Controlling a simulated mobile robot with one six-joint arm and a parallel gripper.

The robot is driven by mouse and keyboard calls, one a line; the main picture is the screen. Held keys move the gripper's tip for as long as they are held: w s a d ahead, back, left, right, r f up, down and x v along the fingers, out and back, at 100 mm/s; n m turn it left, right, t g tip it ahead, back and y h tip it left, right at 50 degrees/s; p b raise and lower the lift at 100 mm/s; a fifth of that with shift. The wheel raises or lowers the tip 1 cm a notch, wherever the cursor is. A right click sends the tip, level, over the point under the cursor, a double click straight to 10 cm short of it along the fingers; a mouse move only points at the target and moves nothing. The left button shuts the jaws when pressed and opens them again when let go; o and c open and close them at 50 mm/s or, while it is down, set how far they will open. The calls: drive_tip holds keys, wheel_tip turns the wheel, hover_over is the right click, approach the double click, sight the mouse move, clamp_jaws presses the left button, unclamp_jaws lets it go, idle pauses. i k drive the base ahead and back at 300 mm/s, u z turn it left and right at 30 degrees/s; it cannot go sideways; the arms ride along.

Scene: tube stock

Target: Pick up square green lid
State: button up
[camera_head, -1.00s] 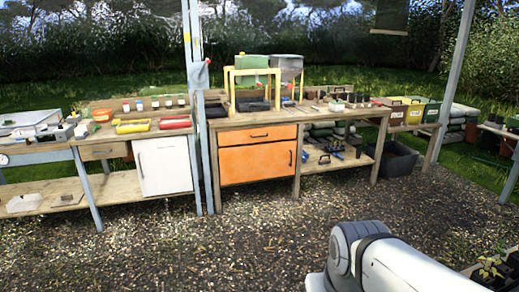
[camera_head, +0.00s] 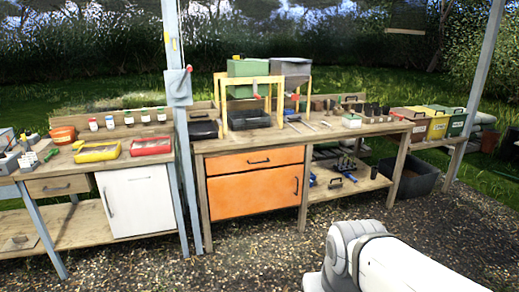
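I cannot tell for certain which thing is the square green lid. A green box-shaped hopper (camera_head: 248,69) with a flat top stands on the yellow frame at the back of the middle bench. A small white tub with a green top (camera_head: 352,120) sits on the same bench, further right. A green bin with a dark handle (camera_head: 452,119) stands at the far right. My gripper is out of view; only a white part of my arm shows at the lower right.
The middle bench (camera_head: 222,146) has orange fronts and a lower shelf. A grey post (camera_head: 183,150) stands at its left end, before the left bench with yellow and red trays. A dark crate (camera_head: 414,182) is on the ground at right. Gravel in front is clear.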

sight(352, 116)
drive_tip(key=i, duration=2.35)
drive_tip(key=z, duration=1.3)
drive_tip(key=i, duration=2.4)
